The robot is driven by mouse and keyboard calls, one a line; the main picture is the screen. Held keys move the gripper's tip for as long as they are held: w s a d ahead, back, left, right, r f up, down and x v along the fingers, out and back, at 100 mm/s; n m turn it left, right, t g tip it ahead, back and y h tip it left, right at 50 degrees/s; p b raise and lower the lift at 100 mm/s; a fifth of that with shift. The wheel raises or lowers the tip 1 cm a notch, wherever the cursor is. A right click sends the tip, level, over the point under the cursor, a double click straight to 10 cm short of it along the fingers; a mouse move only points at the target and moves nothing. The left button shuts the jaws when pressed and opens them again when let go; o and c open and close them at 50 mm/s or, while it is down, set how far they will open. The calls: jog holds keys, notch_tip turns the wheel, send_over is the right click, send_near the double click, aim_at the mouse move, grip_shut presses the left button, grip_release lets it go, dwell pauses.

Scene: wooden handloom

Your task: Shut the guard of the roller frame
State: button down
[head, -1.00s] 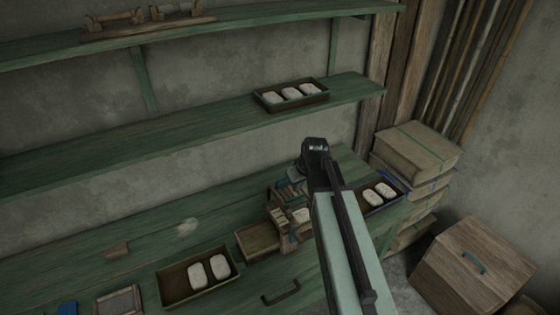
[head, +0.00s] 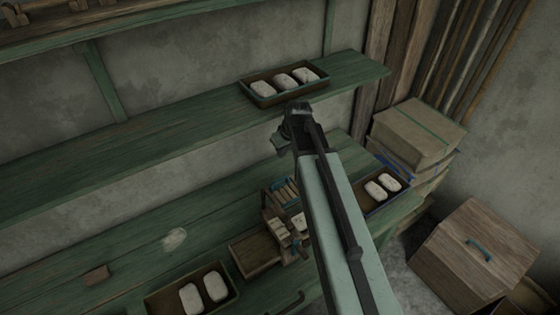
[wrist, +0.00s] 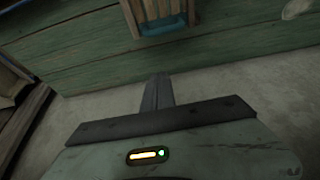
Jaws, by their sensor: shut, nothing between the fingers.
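A small wooden frame with pale bars or rollers (head: 281,232) stands on the green bench, partly behind my arm; it looks like the roller frame. A flat brown tray-like part (head: 254,253) lies at its left; I cannot tell whether it is the guard. Blue-ended bars (head: 284,190) show at its back. My gripper (head: 297,110) is raised above and behind the frame, apart from it, near the shelf edge. Its narrow shut fingers also show in the wrist view (wrist: 157,90), holding nothing. At the top of that view is a wooden part with a blue piece (wrist: 160,24).
A tray with three pale blocks (head: 249,90) sits on the shelf near my gripper. Trays with two pale blocks each stand left (head: 155,303) and right (head: 366,207) of the frame. Stacked boxes (head: 415,132) and a wooden crate (head: 450,270) stand at right.

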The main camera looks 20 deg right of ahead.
aim_at(284, 190)
jog(key=b+x, duration=1)
jog(key=x, duration=0.1)
jog(key=s, duration=0.2)
jog(key=s+d, duration=0.1)
jog(key=s, duration=0.1)
jog(key=shift+s+d+r+p, duration=0.1)
jog(key=shift+r+p, duration=0.1)
jog(key=shift+p, duration=0.2)
jog(key=shift+s, duration=0.1)
